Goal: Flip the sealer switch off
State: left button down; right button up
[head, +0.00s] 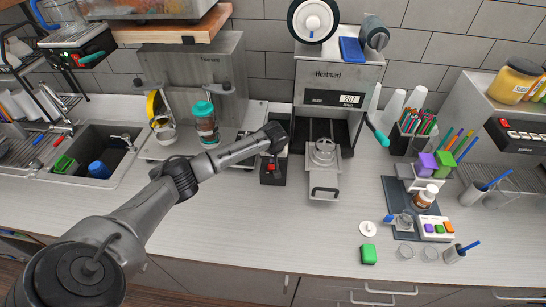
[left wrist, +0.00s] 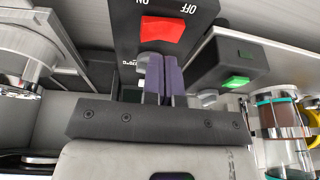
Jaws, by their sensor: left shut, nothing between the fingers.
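The sealer (head: 340,75), a grey machine with a black front and a display reading about 207, stands at the back centre. Its switch box (head: 272,179) is black with a red rocker switch (head: 271,167), left of the sealer's drawer. In the left wrist view the red switch (left wrist: 162,30) sits on the black panel, with ON and OFF lettering beside it. My left gripper (left wrist: 165,75) is shut and empty, its fingertips close to the switch's near edge; I cannot tell whether they touch. My right gripper is not in view.
The sealer's drawer (head: 323,178) with a cup ring is pulled forward, right of the switch box. A second black box with a green switch (left wrist: 237,82) shows in the left wrist view. A teal-lidded cup (head: 205,124) stands left. The front counter is mostly clear.

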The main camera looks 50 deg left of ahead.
pick_arm(q)
notch_tip(320, 180, up, 3)
jog(key=shift+p, duration=1.2)
jog(key=s+a+b+v, duration=0.1)
jog(key=v, duration=0.7)
jog(key=shift+s+r+b, duration=0.35)
jog(key=shift+s+b, duration=0.05)
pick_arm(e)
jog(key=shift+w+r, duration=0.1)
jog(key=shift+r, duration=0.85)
pick_arm(q)
jog(key=shift+d, duration=0.1)
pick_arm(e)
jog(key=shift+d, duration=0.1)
